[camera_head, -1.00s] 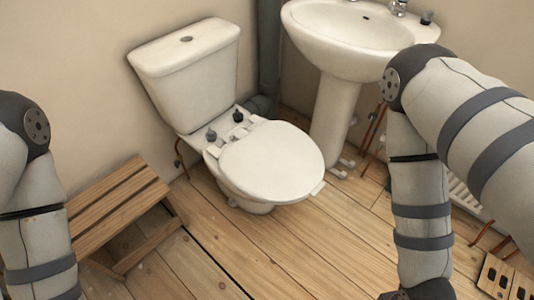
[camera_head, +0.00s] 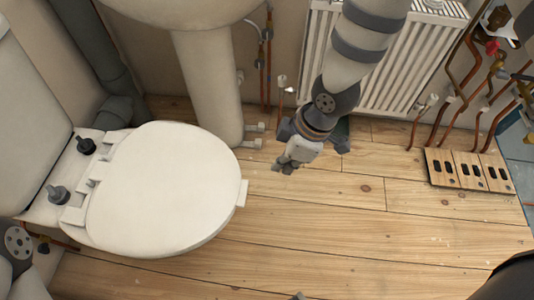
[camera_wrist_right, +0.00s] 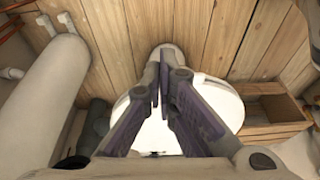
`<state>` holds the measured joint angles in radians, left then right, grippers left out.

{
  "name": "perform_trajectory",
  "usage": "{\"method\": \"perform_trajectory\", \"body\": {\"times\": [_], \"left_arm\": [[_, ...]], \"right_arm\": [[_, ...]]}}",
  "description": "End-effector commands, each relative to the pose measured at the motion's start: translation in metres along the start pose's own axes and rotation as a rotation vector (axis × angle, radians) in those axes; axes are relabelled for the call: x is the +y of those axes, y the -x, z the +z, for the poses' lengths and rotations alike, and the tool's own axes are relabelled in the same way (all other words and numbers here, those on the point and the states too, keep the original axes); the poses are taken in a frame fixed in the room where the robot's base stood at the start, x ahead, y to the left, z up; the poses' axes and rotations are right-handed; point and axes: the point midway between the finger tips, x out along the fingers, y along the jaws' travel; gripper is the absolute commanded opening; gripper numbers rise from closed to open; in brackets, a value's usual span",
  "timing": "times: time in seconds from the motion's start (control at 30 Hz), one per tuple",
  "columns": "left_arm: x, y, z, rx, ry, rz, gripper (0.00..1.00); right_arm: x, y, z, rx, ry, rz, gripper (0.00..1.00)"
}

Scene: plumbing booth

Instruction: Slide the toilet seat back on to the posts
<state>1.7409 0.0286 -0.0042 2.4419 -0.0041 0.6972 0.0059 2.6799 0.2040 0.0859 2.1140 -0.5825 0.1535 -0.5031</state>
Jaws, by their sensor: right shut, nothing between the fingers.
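The white toilet seat with its lid down (camera_head: 165,190) lies on the bowl at the left of the head view. Two dark posts, one near (camera_head: 58,195) and one far (camera_head: 86,146), stand on the pan's rear ledge, behind the seat's hinge edge. The hinge blocks look just forward of the posts; whether they touch is unclear. My right gripper (camera_head: 294,158) is shut and empty, right of the seat's front edge and apart from it. In the right wrist view its fingers (camera_wrist_right: 161,72) meet in front of the white seat (camera_wrist_right: 222,100). My left gripper is not shown.
The basin pedestal (camera_head: 208,85) stands behind the seat. A radiator (camera_head: 400,65) and copper pipes (camera_head: 470,75) line the back wall. A slotted wooden board (camera_head: 470,170) lies at right.

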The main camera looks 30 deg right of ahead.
Motion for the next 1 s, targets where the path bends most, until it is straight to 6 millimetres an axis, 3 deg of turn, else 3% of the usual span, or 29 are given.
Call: {"method": "perform_trajectory", "body": {"times": [0.17, 0.6, 0.8, 1.0], "left_arm": [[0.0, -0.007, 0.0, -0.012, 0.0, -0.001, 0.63], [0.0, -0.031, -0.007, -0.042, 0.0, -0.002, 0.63], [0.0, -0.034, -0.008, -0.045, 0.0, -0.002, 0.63], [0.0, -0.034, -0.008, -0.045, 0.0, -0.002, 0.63]], "right_arm": [[0.011, -0.009, -0.008, 0.009, 0.047, 0.018, 0.0], [0.011, -0.101, -0.012, 0.011, 0.041, 0.017, 0.0], [0.011, -0.104, -0.041, 0.012, 0.041, 0.021, 0.0], [0.011, -0.105, -0.048, 0.012, 0.039, 0.019, 0.0]]}}
